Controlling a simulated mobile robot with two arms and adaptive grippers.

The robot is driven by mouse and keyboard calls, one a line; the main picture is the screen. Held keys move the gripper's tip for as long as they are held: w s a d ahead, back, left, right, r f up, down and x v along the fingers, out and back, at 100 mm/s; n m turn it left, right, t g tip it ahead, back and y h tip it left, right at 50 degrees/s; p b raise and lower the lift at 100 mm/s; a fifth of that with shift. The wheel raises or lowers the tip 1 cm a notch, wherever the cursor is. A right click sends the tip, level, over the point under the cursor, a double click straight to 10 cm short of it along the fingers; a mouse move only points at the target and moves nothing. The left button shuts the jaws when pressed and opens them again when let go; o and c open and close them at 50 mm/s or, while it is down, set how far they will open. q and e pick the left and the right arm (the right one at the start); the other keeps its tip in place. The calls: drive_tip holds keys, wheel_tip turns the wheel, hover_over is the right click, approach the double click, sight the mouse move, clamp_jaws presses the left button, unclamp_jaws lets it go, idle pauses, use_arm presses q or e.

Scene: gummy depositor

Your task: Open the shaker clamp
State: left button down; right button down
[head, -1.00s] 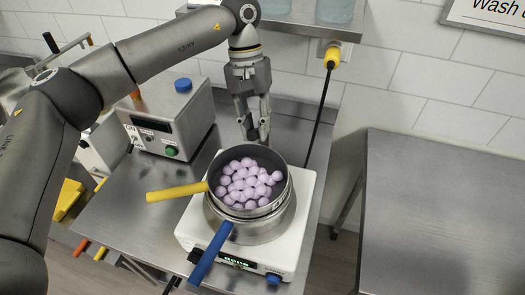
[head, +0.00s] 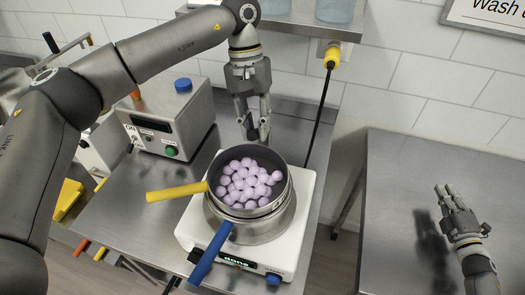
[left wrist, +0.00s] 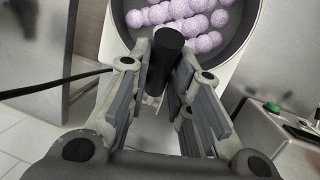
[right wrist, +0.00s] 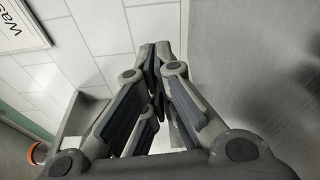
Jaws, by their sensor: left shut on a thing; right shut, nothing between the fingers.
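The white shaker (head: 187,231) stands on the steel table with a lit display on its front. On it sits a steel pot with a blue handle (head: 211,256), and on that a sieve with a yellow handle (head: 176,192), full of lilac balls. My left gripper (head: 255,132) is behind the pot, pointing down. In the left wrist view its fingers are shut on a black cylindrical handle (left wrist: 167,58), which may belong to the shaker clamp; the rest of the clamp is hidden. My right gripper (head: 449,194) is shut and empty above the right table.
A grey box with a blue cap (head: 183,85) and green button stands left of the shaker. A black cable (head: 318,130) hangs from a yellow plug behind. The right steel table (head: 420,165) is bare, with a gap between the tables.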

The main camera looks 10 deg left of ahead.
use_arm(q)
drive_tip(key=shift+w+r, duration=0.1)
use_arm(e)
drive_tip(key=w+a+r+n+y, duration=0.35)
drive_tip(key=a+r+y, duration=0.25)
drive_tip(key=a+r, duration=0.5)
drive_tip(key=w+a+r+n+y, duration=0.2)
drive_tip(key=a+r+n+y, duration=0.35)
drive_tip(key=a, duration=0.95)
drive_tip(key=s+a+r+n+g+y, duration=0.2)
drive_tip(key=a+r+n+g+y, duration=0.1)
drive_tip(key=a+n+g, duration=0.15)
drive_tip(key=s+a+r+n+g+y, duration=0.3)
drive_tip(key=a+n+g+y, duration=0.1)
drive_tip(key=a+n, duration=0.15)
drive_tip(key=s+a+f+n+g+h, duration=0.3)
drive_tip(key=s+a+n+g, duration=0.4)
drive_tip(key=a+g, duration=0.1)
drive_tip(key=shift+t, duration=0.25)
drive_tip(key=a, duration=0.6)
drive_tip(key=w+a+f, duration=0.1)
drive_tip(key=a, duration=0.2)
drive_tip(key=shift+a, duration=0.2)
drive_tip(key=shift+y, duration=0.25)
